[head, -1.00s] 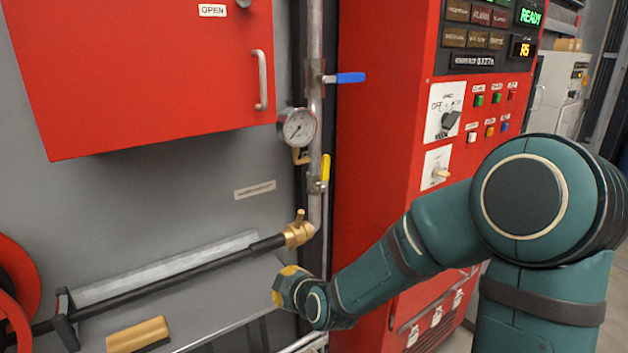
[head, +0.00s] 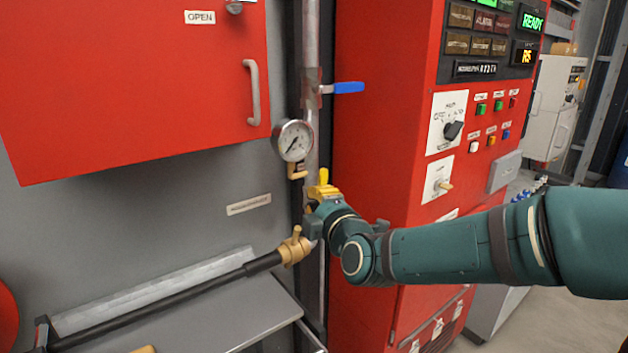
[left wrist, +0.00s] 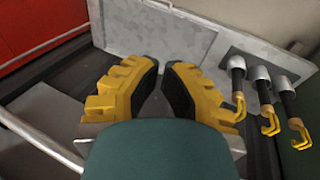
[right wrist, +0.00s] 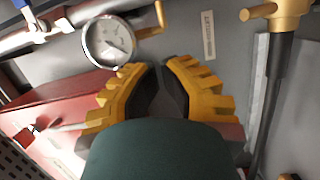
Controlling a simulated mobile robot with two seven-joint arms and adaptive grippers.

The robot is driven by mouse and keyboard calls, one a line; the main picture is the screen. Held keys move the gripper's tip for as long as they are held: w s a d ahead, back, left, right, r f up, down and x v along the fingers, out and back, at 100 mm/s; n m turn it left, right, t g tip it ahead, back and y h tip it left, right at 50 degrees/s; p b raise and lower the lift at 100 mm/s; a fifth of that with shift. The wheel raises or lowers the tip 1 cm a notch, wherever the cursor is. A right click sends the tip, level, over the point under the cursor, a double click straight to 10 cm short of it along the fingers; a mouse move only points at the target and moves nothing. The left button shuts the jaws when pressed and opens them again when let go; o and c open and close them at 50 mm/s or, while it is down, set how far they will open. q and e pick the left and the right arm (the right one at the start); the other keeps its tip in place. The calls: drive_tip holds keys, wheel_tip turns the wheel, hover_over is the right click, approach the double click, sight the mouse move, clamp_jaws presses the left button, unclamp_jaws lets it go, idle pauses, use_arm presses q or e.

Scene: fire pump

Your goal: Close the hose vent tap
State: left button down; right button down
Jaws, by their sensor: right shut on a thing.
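A brass hose valve (head: 295,246) with a small lever sits just below left, apart from the gripper. My left gripper (left wrist: 161,85) shows a gap between its fingers and holds nothing visible.
A gauge (head: 293,140) and a blue-handled valve (head: 347,88) sit above on the pipe. The red control cabinet (head: 385,120) stands close on the right. A black hose (head: 165,300) runs left above a grey shelf. Several hooked fittings (left wrist: 270,120) are near my left gripper.

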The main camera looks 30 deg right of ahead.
drive_tip(key=w+d, duration=0.1)
drive_tip(key=w, duration=0.2)
drive_tip(key=w+d+b, duration=0.1)
drive_tip(key=w+d, duration=0.1)
drive_tip(key=w, duration=0.1)
drive_tip(key=w+d+b, duration=0.1)
drive_tip(key=w, duration=0.3)
drive_tip(key=shift+d+f, duration=0.3)
drive_tip(key=shift+d, duration=0.05)
drive_tip(key=shift+w+d, duration=0.1)
drive_tip(key=shift+d, duration=0.35)
drive_tip(key=shift+w, duration=0.1)
